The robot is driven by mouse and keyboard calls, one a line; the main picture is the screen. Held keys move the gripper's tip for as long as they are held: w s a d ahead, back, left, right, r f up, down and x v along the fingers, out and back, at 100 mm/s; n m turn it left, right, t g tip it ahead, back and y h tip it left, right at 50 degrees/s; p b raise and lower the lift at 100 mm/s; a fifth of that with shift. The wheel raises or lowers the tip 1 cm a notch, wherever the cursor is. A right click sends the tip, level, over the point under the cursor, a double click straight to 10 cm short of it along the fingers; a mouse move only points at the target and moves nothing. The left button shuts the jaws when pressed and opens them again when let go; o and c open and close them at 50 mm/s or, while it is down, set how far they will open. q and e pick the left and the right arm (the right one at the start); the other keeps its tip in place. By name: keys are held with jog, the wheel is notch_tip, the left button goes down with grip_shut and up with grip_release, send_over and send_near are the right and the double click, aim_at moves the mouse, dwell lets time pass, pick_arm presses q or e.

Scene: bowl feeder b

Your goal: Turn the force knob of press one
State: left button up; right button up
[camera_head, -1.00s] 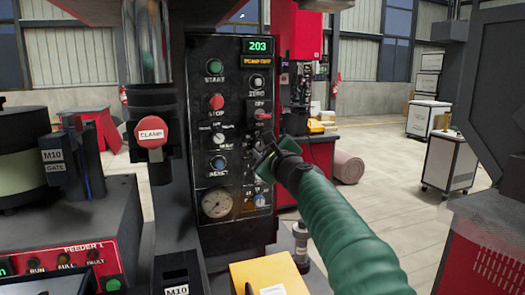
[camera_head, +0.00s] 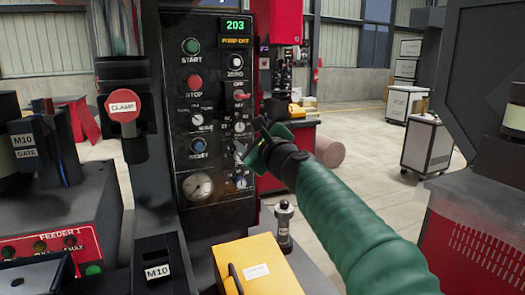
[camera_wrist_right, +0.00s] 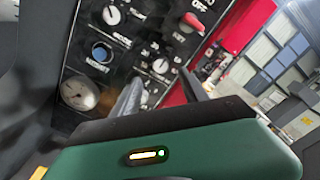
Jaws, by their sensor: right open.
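The dark press control panel (camera_head: 213,215) stands left of centre, with a green display reading 203. A small dial knob (camera_head: 239,127) with a number scale sits in its right column, below the red OFF switch; its name label is too small to read. In the right wrist view this dial knob (camera_wrist_right: 160,66) lies ahead, between the two fingers. My right gripper (camera_head: 252,142) is open and empty, just in front of the panel's right edge, below and right of the dial knob. It also shows at the bottom of the wrist view (camera_wrist_right: 160,83). My left gripper is out of view.
A red CLAMP button (camera_head: 123,106) juts out left of the panel. A gauge (camera_head: 198,187) is low on the panel. A yellow box (camera_head: 285,262) and a metal post (camera_head: 284,222) stand below my right arm.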

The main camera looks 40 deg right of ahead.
jog(key=b+v, duration=0.4)
jog(key=v, duration=0.7)
jog(key=shift+a, duration=0.2)
